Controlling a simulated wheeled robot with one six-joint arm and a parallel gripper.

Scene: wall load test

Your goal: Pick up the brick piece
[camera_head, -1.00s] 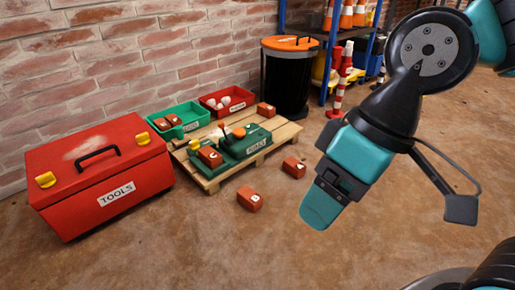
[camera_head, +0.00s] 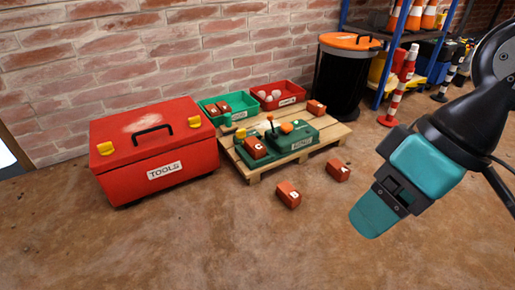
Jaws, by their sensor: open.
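Several red brick pieces with small white labels are in view. One brick piece (camera_head: 288,194) lies on the brown floor in front of the pallet, and another brick piece (camera_head: 338,171) lies on the floor to its right. One brick (camera_head: 254,148) rests on the green machine (camera_head: 290,139) on the pallet, another brick (camera_head: 316,107) sits at the pallet's back right, and brick pieces also lie in the green bin (camera_head: 240,103). My gripper (camera_head: 372,217) is open and empty, in front and to the right of the floor bricks. Its fingers largely overlap in this view.
A wooden pallet (camera_head: 255,172) bears the machine and stands by the bins. A red toolbox (camera_head: 155,170) is at left. A red bin (camera_head: 278,95), a black barrel with orange lid (camera_head: 347,85) and a striped post (camera_head: 398,90) stand behind. The front floor is clear.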

